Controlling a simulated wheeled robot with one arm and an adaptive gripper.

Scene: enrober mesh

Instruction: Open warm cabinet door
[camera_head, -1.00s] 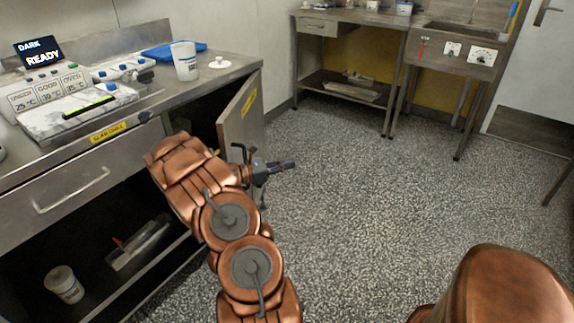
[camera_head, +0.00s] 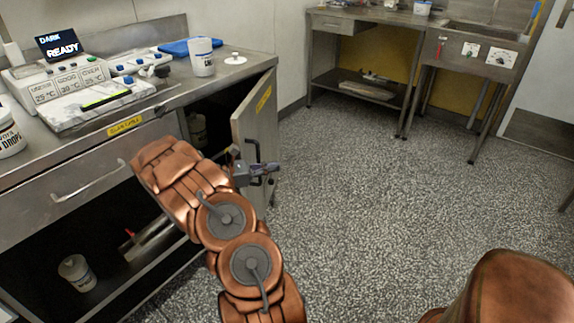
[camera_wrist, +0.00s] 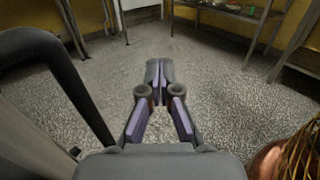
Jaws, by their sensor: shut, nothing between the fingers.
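The warm cabinet door (camera_head: 262,119), grey metal with a yellow label, stands swung well out from the cabinet under the counter. The dark cabinet opening (camera_head: 208,118) shows to its left, with a container inside. The door's dark bar handle (camera_head: 252,152) is on its near face. My gripper (camera_head: 273,169) is shut and empty, close beside the handle and in front of the door; I cannot tell whether they touch. In the wrist view my gripper (camera_wrist: 159,72) points over the floor, fingertips together. The dark handle (camera_wrist: 70,80) curves close along the left there, beside the door (camera_wrist: 30,145).
The steel counter (camera_head: 225,82) carries a control unit, a white tub (camera_head: 201,57) and a blue tray (camera_head: 190,46). An open lower shelf with a tub (camera_head: 77,272) is at left. The speckled floor (camera_head: 400,200) to the right is clear. Steel tables stand at the back.

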